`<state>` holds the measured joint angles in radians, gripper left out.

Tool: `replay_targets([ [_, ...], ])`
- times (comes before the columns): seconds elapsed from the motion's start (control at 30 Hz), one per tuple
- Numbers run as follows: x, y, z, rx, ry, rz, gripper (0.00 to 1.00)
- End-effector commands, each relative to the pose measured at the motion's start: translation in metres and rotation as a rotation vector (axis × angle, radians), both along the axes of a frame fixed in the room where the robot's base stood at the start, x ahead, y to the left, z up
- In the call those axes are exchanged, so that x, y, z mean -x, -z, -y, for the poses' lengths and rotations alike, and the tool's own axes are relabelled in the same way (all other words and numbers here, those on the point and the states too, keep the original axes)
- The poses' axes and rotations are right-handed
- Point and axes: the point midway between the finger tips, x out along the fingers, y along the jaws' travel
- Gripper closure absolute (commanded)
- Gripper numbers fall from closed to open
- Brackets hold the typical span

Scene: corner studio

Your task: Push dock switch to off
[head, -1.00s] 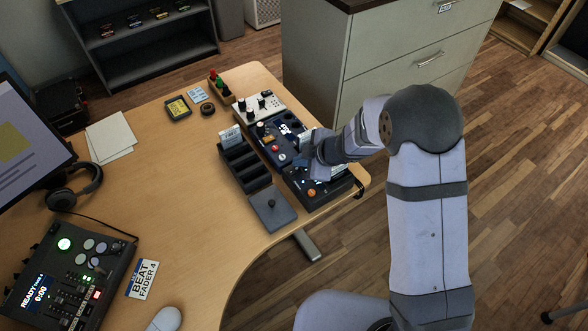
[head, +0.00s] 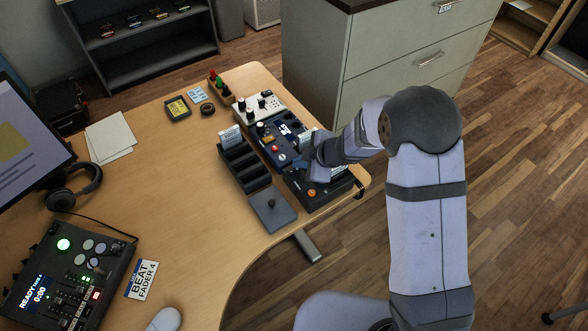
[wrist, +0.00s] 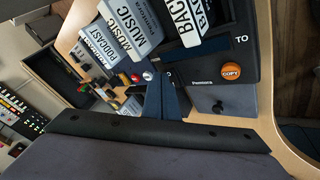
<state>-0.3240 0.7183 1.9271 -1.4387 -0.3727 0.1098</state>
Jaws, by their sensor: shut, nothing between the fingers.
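The dark dock (head: 299,193) with an orange button sits at the right end of the desk. In the wrist view its orange COPY button (wrist: 231,71) and the word TO show on the dock's face. Labelled cartridges (wrist: 190,22) stand up from slots there. My gripper (head: 313,174) is low over the dock, behind the orange button in the head view. In the wrist view its dark blue fingers (wrist: 164,97) are together and empty. I cannot make out the dock switch; my gripper and arm hide part of the dock. Whether the fingertips touch the dock is unclear.
A blue device (head: 268,144) with knobs and a white device (head: 256,104) stand beyond the dock. A slotted black rack (head: 243,165) and a grey plate with a knob (head: 269,212) lie to its left.

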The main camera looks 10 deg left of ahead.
Motion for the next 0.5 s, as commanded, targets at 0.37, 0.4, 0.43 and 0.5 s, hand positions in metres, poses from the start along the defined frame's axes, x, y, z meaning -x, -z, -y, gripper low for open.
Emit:
replay_targets([
  [0.37,0.000,-0.009,0.000,0.000,0.001,0.000,1.00],
  [0.4,0.000,-0.011,0.000,0.000,0.001,0.000,1.00],
  [0.43,0.000,-0.012,0.000,0.000,0.001,0.000,1.00],
  [0.5,0.000,-0.015,0.000,0.000,0.000,0.000,1.00],
])
